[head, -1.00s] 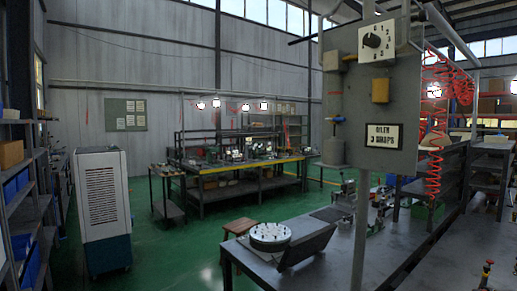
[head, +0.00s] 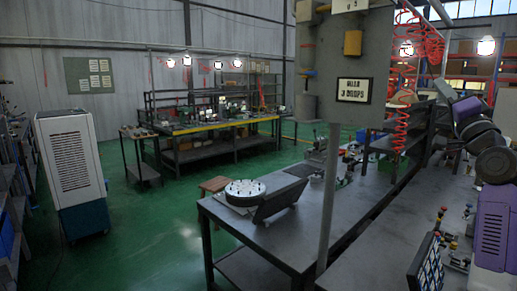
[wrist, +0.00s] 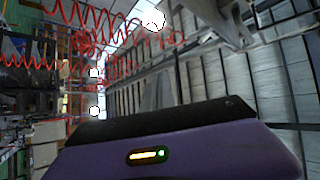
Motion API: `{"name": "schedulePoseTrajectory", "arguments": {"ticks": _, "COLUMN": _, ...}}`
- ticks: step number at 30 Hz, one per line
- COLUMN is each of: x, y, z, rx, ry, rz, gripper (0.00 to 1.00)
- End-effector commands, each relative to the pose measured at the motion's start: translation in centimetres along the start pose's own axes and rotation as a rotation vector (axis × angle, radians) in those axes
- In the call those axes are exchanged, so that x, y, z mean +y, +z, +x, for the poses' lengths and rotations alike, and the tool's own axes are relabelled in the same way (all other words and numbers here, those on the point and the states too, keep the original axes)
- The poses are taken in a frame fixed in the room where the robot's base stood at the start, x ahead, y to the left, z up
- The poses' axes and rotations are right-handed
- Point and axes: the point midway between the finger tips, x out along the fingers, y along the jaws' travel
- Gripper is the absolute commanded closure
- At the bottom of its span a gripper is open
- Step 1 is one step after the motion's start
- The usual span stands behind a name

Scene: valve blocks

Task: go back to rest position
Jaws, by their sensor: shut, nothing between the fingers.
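My gripper's purple housing (wrist: 165,128), with a black front edge and a small lit indicator, fills the bottom of the wrist view. Its jaws are shut and hold nothing; the fingertips are not clearly visible. Beyond it that view shows red coiled hoses (wrist: 105,30), the grey wall and roof beams, with nothing touching the housing. In the head view my purple and grey arm is folded up at the right edge, above the bench. The gripper itself cannot be made out there.
A grey bench (head: 345,250) runs along the right, with a dark panel of pale squares (head: 424,262) and small valve fittings (head: 457,262). A post carries a grey sign board (head: 345,75). Green floor lies open at left.

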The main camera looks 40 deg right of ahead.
Motion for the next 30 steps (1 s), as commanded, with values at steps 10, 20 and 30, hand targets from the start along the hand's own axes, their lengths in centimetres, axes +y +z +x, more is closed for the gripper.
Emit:
{"name": "schedulePoseTrajectory", "arguments": {"ticks": 10, "x": 5.2, "y": 14.9, "z": -11.7, "rx": -0.005, "ry": 0.106, "rz": -0.227, "gripper": 1.00}}
{"name": "schedulePoseTrajectory", "arguments": {"ticks": 20, "x": 4.3, "y": 25.8, "z": -25.1, "rx": -0.110, "ry": 0.135, "rz": -0.447, "gripper": 1.00}}
{"name": "schedulePoseTrajectory", "arguments": {"ticks": 30, "x": -0.2, "y": 32.5, "z": -39.5, "rx": -0.297, "ry": 0.079, "rz": -0.637, "gripper": 1.00}}
